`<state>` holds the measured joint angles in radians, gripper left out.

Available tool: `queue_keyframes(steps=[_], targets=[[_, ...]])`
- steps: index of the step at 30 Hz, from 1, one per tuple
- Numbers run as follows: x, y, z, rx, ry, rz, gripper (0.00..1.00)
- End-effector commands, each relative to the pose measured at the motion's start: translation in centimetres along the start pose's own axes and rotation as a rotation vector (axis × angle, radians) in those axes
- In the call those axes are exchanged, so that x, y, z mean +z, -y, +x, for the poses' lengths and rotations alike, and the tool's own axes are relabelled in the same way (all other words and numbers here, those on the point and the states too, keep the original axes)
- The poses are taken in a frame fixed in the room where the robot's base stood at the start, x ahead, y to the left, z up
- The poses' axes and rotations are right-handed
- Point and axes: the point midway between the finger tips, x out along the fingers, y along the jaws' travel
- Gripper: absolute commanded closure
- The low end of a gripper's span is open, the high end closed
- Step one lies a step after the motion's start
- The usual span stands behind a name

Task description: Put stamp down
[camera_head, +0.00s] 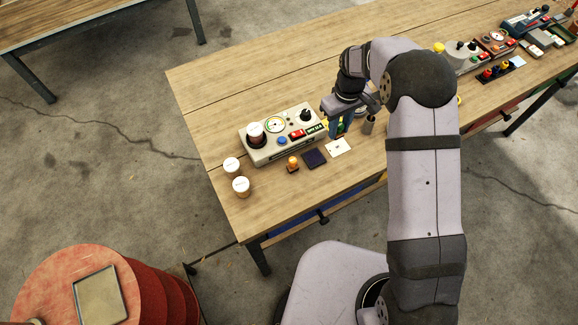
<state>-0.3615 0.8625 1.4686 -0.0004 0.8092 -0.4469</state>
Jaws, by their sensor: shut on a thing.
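My gripper (340,122) is at the bench's near side, just right of the grey control box and above or behind a white card (338,146). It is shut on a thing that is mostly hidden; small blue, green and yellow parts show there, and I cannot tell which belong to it. I cannot make out the stamp for certain. A small orange-topped piece on a dark base (292,164), stamp-like in shape, stands apart from my gripper, left of a dark blue pad (314,158).
The grey control box (264,152) carries a dial, knobs and buttons. Two white-topped round containers (240,187) stand at the bench's left end. More devices (462,57) fill the right end. The bench's far left (215,90) is clear.

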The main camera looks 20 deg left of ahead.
Motion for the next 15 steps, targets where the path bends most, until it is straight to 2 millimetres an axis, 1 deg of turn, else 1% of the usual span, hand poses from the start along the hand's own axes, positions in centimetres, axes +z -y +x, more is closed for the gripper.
queue_keyframes(steps=[2, 5, 8, 9, 12, 14, 15], targets=[[-0.9, 1.4, 0.4, 0.001, -0.002, -0.032, 0.88], [-2.5, 3.7, 0.2, 0.001, -0.004, -0.088, 0.88], [-4.5, 6.8, -0.6, 0.002, -0.006, -0.159, 0.88], [-5.3, 8.3, -0.9, 0.002, -0.006, -0.191, 0.88], [-6.4, 12.1, -1.9, 0.001, -0.005, -0.269, 0.88], [-6.7, 14.2, -2.5, 0.001, -0.005, -0.310, 0.88], [-6.9, 15.6, -2.8, 0.001, -0.005, -0.337, 0.88]])
